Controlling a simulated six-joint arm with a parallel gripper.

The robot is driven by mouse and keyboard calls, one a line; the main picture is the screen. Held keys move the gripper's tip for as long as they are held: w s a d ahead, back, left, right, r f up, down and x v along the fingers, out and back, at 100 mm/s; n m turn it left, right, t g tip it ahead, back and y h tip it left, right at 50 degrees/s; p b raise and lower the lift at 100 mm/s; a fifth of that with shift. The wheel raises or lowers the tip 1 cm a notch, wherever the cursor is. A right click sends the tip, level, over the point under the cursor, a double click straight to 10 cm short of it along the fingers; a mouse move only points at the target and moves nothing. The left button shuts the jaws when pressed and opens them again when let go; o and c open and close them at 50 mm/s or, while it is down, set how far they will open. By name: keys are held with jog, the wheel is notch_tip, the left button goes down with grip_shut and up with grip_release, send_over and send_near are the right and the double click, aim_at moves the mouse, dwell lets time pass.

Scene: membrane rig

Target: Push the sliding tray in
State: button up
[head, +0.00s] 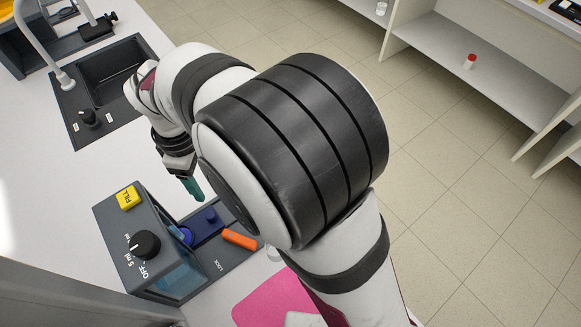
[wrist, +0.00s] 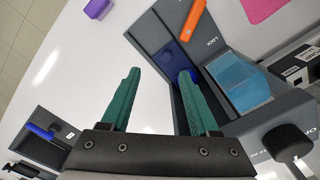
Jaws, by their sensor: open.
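The grey rig (head: 157,262) stands on the white bench, with a blue window, a black dial and a yellow FILL button (head: 128,198). The dark blue sliding tray (head: 210,227) with a small raised knob sits out on the rig's base, beside the housing. It also shows in the wrist view (wrist: 171,55), with a brighter blue round part at its housing end. An orange lever (head: 239,239) lies beside the tray, near the LOCK label. My gripper (wrist: 160,74) is open and empty, its teal fingers above the bench and the rig's edge. Contact with the tray cannot be told.
A pink mat (head: 275,300) lies close to the rig. A dark sink (head: 112,75) with a tap is further back on the bench. A purple block (wrist: 97,8) lies on clear bench in the wrist view.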

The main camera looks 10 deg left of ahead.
jog(key=d+r+m, duration=0.3)
jog(key=d+m, duration=0.3)
jog(key=d, duration=0.2)
jog(key=d+r+m, duration=0.4)
jog(key=d+m, duration=0.3)
jog(key=d, duration=0.2)
jog(key=shift+s+m, duration=0.3)
jog(key=shift+s, duration=0.1)
jog(key=n, duration=1.3)
send_over(210, 214)
notch_tip(210, 214, down, 5)
jog(key=shift+n, duration=0.3)
notch_tip(210, 214, down, 15)
jog(key=shift+f, duration=0.1)
